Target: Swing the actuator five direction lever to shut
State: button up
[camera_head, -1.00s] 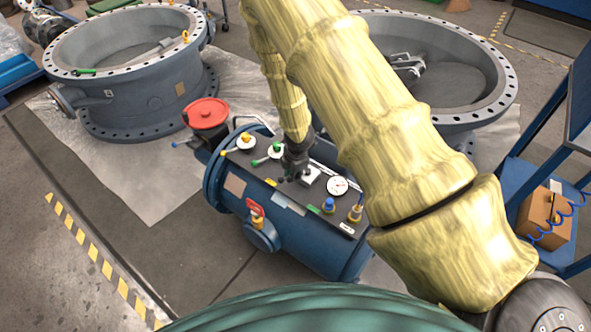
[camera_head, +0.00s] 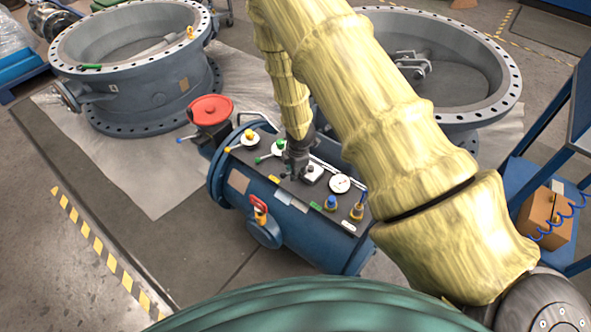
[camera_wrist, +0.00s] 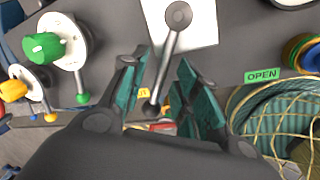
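The blue actuator (camera_head: 312,238) lies in the middle of the head view with a dark control panel on top. In the wrist view, a grey lever (camera_wrist: 167,58) runs from a round pivot on a white plate (camera_wrist: 200,25) down to a dark ball end. My gripper (camera_wrist: 165,80) is open, with one finger on each side of the lever's lower part. Contact between fingers and lever is unclear. In the head view, my gripper (camera_head: 291,172) is low over the panel.
Green (camera_wrist: 45,46) and yellow (camera_wrist: 13,90) knobs sit left of the lever. The panel also carries a round gauge (camera_head: 340,184) and blue and yellow fittings. Large grey valve bodies are behind; a blue cart (camera_head: 525,185) is right.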

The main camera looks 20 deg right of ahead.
jog(key=shift+r, duration=0.1)
notch_tip(320, 180, up, 12)
jog(key=s, duration=0.2)
jog(key=shift+s+f, duration=0.2)
dwell(0.6)
dwell(0.4)
jog(key=s+a+f+m+g+y, duration=0.1)
jog(key=s+a+f+m, duration=0.25)
jog(key=s, duration=0.35)
jog(key=s+a+f+m+y, duration=0.1)
jog(key=s+a+f+m, duration=0.15)
jog(key=s+f, duration=0.3)
jog(key=s+a+f+m+g+y, duration=0.1)
jog(key=s+a+f+m, duration=0.25)
jog(key=s, duration=0.35)
jog(key=s+d+f+m+h, duration=0.1)
jog(key=s+m, duration=0.3)
jog(key=s, duration=0.4)
jog(key=s+d+f+m+h, duration=0.1)
jog(key=s+d+f+m, duration=0.1)
jog(key=s, duration=0.7)
jog(key=shift+d+f+m+h, duration=0.25)
jog(key=shift+f+m+h, duration=0.15)
jog(key=shift+f+m, duration=0.5)
